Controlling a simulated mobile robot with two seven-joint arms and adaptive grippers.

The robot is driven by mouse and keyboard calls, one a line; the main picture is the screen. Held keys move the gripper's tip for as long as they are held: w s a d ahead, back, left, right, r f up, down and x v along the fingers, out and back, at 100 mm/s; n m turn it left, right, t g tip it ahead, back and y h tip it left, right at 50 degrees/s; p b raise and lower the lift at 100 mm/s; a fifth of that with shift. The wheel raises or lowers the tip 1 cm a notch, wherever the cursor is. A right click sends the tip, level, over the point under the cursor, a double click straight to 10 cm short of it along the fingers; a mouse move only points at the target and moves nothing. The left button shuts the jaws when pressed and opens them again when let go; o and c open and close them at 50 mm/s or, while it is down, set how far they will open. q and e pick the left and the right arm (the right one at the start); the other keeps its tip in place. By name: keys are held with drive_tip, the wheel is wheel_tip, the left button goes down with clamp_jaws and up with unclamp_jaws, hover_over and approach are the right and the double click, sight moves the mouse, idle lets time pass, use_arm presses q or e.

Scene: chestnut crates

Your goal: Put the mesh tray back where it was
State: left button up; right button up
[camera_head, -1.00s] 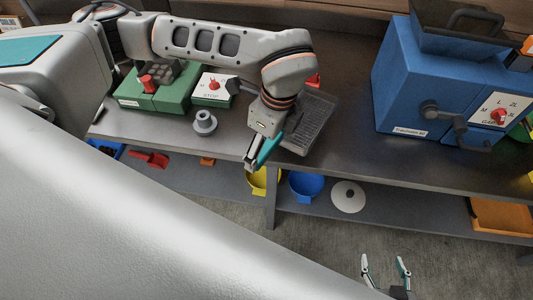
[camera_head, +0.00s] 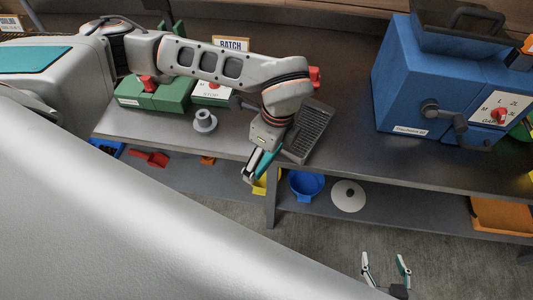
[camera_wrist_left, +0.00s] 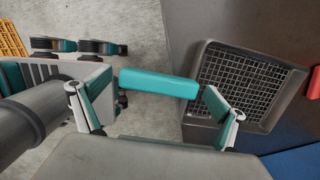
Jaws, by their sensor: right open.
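The mesh tray (camera_head: 309,129) is a dark grey, shallow tray with a grid bottom, at the bench's front edge in the head view. It also shows in the left wrist view (camera_wrist_left: 200,108), right of centre. In the head view my left gripper (camera_head: 257,168) is at the tray's near end. I cannot tell whether the tray touches the bench. My right gripper (camera_head: 386,270) is open and empty, low over the floor.
On the bench (camera_head: 345,75) stand a blue machine (camera_head: 415,85) with a crank, a green box (camera_head: 160,97), a white-topped switch box (camera_head: 212,90) and a grey round fitting (camera_head: 204,121). A blue bowl (camera_head: 306,186) and a white disc (camera_head: 348,196) are on the lower shelf. Bench between tray and machine is clear.

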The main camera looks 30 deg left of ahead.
use_arm(q)
drive_tip(key=shift+r, duration=0.1)
drive_tip(key=shift+r, duration=0.25)
wheel_tip(320, 180, up, 12)
drive_tip(key=d, duration=0.1)
drive_tip(key=shift+s+d+f, duration=0.15)
drive_tip(key=shift+d+f, duration=0.1)
drive_tip(key=shift+d, duration=0.15)
drive_tip(key=shift+s+f, duration=0.1)
